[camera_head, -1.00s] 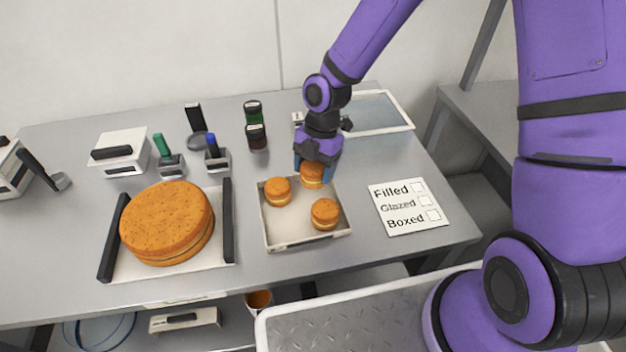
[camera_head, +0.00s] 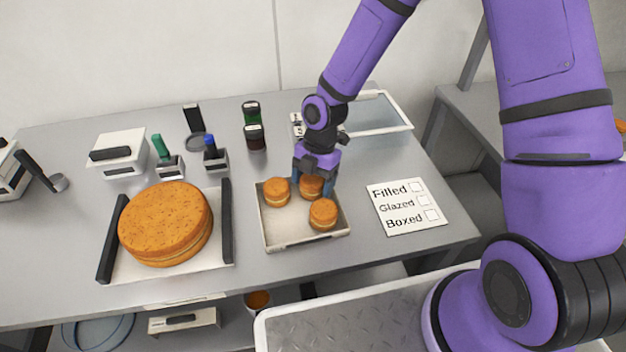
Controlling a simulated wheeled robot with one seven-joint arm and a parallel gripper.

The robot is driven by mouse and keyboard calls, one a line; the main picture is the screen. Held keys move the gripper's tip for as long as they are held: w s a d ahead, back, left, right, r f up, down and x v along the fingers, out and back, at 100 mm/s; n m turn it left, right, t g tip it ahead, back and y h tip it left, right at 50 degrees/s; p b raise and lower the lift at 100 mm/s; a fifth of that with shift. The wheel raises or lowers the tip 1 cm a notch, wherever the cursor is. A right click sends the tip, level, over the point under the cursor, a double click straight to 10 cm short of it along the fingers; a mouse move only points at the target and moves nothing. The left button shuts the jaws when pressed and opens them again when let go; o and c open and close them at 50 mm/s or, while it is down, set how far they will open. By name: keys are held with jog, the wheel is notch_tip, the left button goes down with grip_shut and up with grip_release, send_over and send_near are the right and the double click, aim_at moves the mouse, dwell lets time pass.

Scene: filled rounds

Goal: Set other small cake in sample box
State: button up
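A shallow, pale, open tray or box (camera_head: 288,229) stands on the steel table with three small round filled cakes. One small cake (camera_head: 277,190) is at its back left and another (camera_head: 322,214) at its front right. The third small cake (camera_head: 311,187) is at the back right, between the fingers of my gripper (camera_head: 313,183), which appears shut on it. The fingers partly cover this cake. I cannot tell whether it touches the tray floor. No other box holding small cakes is clearly visible.
A large filled cake (camera_head: 165,222) sits on a board with dark side bars, left of the tray. A checklist card (camera_head: 408,206) lies right of it. Dark jars (camera_head: 254,137) and tools stand behind. A framed pane (camera_head: 378,113) lies behind my wrist.

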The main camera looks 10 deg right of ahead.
jog(key=d+r+m+t+h, duration=0.1)
jog(key=d+r+m, duration=0.3)
jog(key=r, duration=0.6)
jog(key=d+r+m+t+h, duration=0.1)
jog(key=d+r+m, duration=0.35)
jog(key=r, duration=0.65)
jog(key=s+d+r+m+t, duration=0.2)
jog(key=s+d+r+m, duration=0.3)
jog(key=s+r+m, duration=0.3)
jog(key=s+d+r+m+t, duration=0.3)
jog(key=s+d+r+m, duration=0.3)
jog(key=s+m, duration=0.5)
notch_tip(320, 180, up, 2)
jog(key=shift+r+t, duration=0.2)
jog(key=shift+t, duration=0.1)
